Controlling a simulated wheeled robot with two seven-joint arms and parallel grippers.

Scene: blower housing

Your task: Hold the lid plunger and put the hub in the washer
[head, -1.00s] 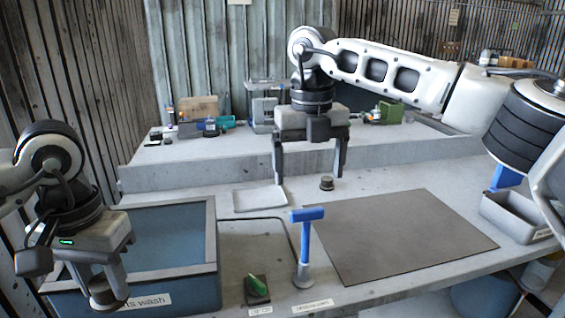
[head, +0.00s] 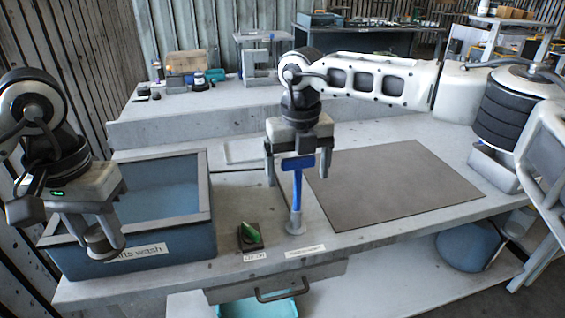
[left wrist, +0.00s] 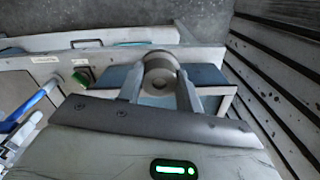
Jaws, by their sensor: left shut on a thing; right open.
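The hub (head: 103,244), a short grey cylinder, is held in my left gripper (head: 103,234), which is shut on it. It hangs by the front wall of the washer, a blue box with a grey rim (head: 208,185) and a "parts wash" label. In the left wrist view the hub (left wrist: 160,75) shows between the fingers. The lid plunger (head: 297,200), a blue T-handle on a grey foot, stands upright right of the washer. My right gripper (head: 297,181) is open, with its fingers on either side of the handle in the picture. I cannot tell its depth from the handle.
A green switch (head: 249,233) on a dark plate sits between washer and plunger. A flat dark mat (head: 395,184) lies to the right, clear on top. A grey bin (head: 494,167) stands at the far right. A raised shelf (head: 220,112) runs along the back.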

